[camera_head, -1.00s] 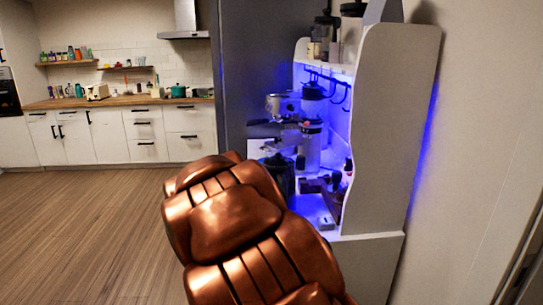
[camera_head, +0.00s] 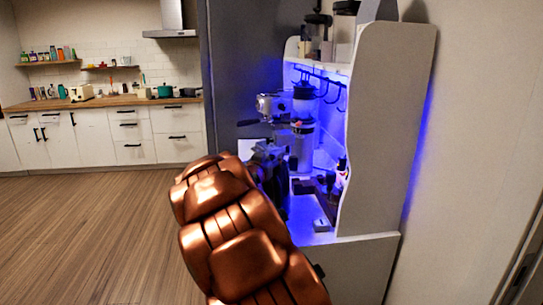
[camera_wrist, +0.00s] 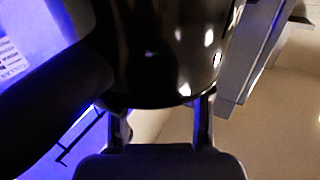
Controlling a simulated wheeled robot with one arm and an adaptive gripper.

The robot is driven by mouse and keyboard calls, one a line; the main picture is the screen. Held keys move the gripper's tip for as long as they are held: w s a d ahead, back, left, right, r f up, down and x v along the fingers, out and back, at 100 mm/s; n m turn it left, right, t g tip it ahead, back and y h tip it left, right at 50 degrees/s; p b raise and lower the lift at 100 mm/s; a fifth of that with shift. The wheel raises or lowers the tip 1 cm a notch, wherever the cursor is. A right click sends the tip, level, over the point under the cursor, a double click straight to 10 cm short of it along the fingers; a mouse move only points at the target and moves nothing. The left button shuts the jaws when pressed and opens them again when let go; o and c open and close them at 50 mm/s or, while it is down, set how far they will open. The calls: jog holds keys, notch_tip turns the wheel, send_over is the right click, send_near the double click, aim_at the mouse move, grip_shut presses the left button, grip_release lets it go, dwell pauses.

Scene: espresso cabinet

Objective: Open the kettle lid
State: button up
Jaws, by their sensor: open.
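A dark glossy round body, which looks like the kettle (camera_wrist: 165,55), fills the top middle of the wrist view. A thick black curved part, which looks like its handle (camera_wrist: 55,90), runs to the left. My gripper (camera_wrist: 160,108) is open, its two fingers reaching up to the near edge of the dark body, one on each side. I cannot tell whether they touch it. The lid cannot be made out clearly. In the head view my gripper (camera_head: 268,155) is at the cabinet's left front, and my copper arm hides much of what is below it.
The white espresso cabinet (camera_head: 385,130) has a tall side panel on the right. A coffee machine (camera_head: 273,106) and a grinder-like device (camera_head: 303,115) stand inside under blue light. A small pale box (camera_head: 321,225) sits near the front edge. Open wooden floor (camera_head: 90,230) lies left.

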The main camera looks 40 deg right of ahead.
jog(key=shift+w+d, duration=0.35)
jog(key=shift+d, duration=0.2)
grip_shut()
dwell(0.5)
